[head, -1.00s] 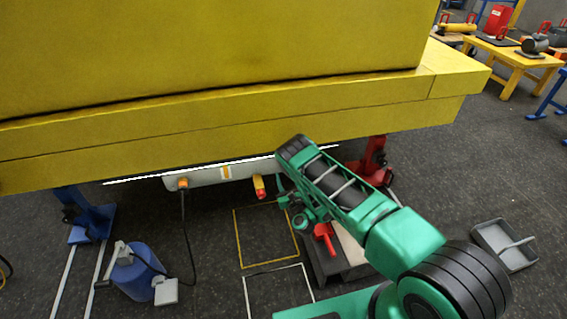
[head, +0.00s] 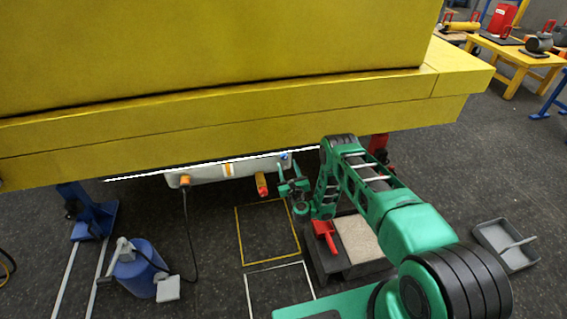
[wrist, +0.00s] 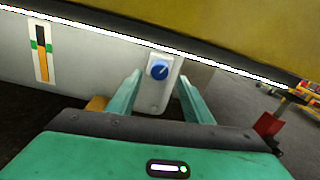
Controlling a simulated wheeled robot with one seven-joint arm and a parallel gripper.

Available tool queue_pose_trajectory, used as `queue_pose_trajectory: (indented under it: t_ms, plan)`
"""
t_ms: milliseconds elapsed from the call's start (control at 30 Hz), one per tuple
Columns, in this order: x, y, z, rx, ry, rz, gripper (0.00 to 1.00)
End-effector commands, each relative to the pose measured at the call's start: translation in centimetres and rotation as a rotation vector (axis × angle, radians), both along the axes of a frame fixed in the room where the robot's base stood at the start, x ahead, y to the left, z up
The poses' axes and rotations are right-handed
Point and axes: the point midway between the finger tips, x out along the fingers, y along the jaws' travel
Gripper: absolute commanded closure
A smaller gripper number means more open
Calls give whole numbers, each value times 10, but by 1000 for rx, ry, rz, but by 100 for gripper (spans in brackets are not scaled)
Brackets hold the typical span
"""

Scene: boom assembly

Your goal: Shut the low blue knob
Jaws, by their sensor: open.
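The low blue knob (wrist: 159,69) sits on a pale upright plate (wrist: 153,99) on the side of the light grey tank under the yellow body. It has a small white mark on its face. In the wrist view my gripper (wrist: 157,82) is open, with one green finger to each side of the plate and the knob between and beyond the fingertips. In the head view the knob shows as a small blue spot (head: 283,156) just above my gripper (head: 292,185). I cannot tell whether the fingers touch the plate.
The yellow body (head: 220,120) overhangs the grey tank (head: 208,174). An orange-red handle (head: 262,184) hangs from the tank left of my gripper. A red tool (head: 325,236) lies below on a dark stand. A blue canister (head: 140,268) stands at lower left.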

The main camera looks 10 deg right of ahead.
Motion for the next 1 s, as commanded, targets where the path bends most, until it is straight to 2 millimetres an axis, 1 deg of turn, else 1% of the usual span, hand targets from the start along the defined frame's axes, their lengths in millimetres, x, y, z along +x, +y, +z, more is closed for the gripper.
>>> queue_pose_trajectory:
  t_ms: [300, 500, 667, 900, 933, 967, 1000]
  plan:
    - [30, -2, 0, 2, 0, -3, 54]
    - [44, -2, -1, 0, 2, -1, 54]
    - [48, -3, -1, 1, 4, -3, 54]
    - [48, -2, -1, 0, 4, -2, 54]
    - [48, -2, -1, 0, 4, -1, 59]
    - [48, -2, -1, 0, 4, -1, 66]
    - [48, -2, -1, 0, 4, -1, 76]
